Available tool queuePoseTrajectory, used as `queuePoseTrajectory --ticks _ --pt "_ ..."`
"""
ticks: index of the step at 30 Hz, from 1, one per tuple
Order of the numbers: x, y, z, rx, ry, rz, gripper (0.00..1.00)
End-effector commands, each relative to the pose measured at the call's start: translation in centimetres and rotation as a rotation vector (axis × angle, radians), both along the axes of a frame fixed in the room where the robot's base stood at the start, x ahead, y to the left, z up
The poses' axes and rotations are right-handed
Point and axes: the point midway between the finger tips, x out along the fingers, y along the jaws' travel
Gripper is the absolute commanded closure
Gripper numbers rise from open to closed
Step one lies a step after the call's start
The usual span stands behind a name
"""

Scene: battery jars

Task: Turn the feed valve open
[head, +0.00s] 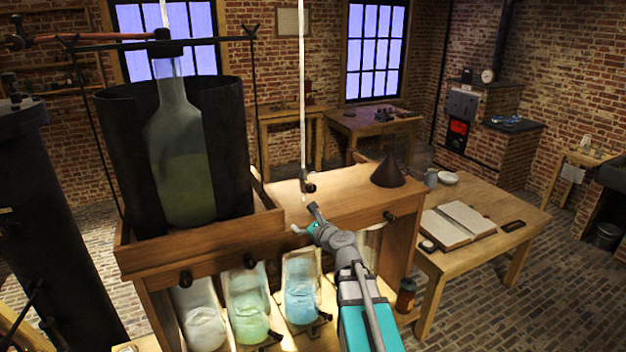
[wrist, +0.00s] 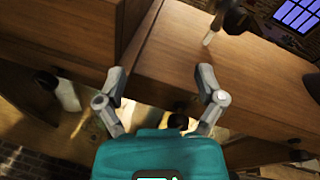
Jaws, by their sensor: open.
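A dark valve-like fitting (head: 308,182) sits at the lower end of a pale vertical tube, just above the wooden shelf; I take it for the feed valve. In the wrist view a dark fitting (wrist: 232,17) with a pale tip, apparently the same one, shows at the upper right, beyond my right finger. My gripper (head: 305,219) is open and empty, with its fingers spread beside the shelf's front edge, below and apart from the fitting. It also shows in the wrist view (wrist: 160,75), with bare wood between the fingertips. The fitting's handle position is too small to tell.
A large glass bottle (head: 182,150) stands in a dark open shield on the left. Glass jars with pale, green (head: 248,310) and blue (head: 300,295) contents stand under the shelf (head: 345,195). A dark cone (head: 388,172) stands on its right end. Black knobs (head: 185,278) project from the front.

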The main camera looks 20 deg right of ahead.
Motion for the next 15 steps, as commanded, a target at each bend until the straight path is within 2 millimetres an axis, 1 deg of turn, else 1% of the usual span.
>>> queuePoseTrajectory --ticks 1,3,6,10,15 --pt "0.2 -1.7 0.6 0.096 -0.014 -0.057 0.12" --pt "0.2 -3.6 1.2 0.227 -0.034 -0.125 0.12" --pt "0.2 -5.7 1.8 0.371 -0.057 -0.193 0.12" --pt "0.1 -7.2 2.2 0.474 -0.076 -0.242 0.12" --pt "0.0 -7.7 2.3 0.504 -0.08 -0.256 0.12"
